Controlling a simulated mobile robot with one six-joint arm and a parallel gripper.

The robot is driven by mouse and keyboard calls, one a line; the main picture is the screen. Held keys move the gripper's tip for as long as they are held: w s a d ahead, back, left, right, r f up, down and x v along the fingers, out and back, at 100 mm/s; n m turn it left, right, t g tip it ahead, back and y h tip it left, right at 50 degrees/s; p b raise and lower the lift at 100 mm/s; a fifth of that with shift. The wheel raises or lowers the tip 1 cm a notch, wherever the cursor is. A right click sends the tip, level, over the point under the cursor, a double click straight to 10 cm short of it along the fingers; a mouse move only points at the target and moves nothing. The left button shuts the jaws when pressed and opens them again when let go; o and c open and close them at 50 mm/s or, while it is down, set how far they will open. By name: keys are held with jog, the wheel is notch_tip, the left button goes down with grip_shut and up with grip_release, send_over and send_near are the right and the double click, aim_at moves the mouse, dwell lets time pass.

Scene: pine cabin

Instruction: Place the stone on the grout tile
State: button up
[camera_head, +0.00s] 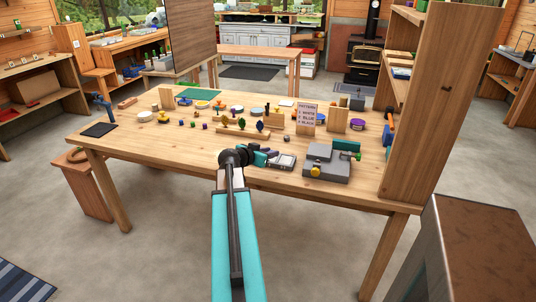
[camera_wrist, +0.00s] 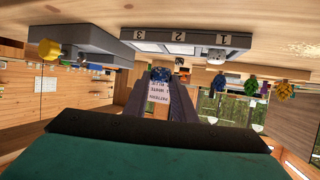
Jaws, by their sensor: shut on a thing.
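In the head view my gripper (camera_head: 271,154) is low over the table, at the left of the grout tile, and the stone cannot be made out. The grout tile (camera_head: 284,161) is a small grey-framed plate with pale cells. In the wrist view the tile (camera_wrist: 185,48) shows the numbers 1, 2 and 3. The stone appears apart from the tile.
A pattern sign (camera_head: 307,117) reading white, blue, black stands behind the tile. A grey machine with a yellow knob (camera_head: 326,163) is right of the tile. A wooden rack with colored pieces (camera_head: 243,130) is behind left. A tall shelf (camera_head: 434,100) bounds the right.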

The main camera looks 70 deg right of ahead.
jog(key=shift+w+d+f+p, duration=0.1)
jog(key=shift+w+d+p, duration=0.2)
jog(key=shift+d, duration=0.6)
jog(key=shift+w+d+f+p, duration=0.1)
jog(key=shift+w+d, duration=0.25)
jog(key=shift+d, duration=0.5)
jog(key=shift+w+d+f+p, duration=0.1)
jog(key=shift+w+d+p, duration=0.2)
jog(key=shift+d, duration=0.6)
jog(key=shift+f+p, duration=0.4)
jog(key=shift+f, duration=1.3)
jog(key=shift+f, duration=0.15)
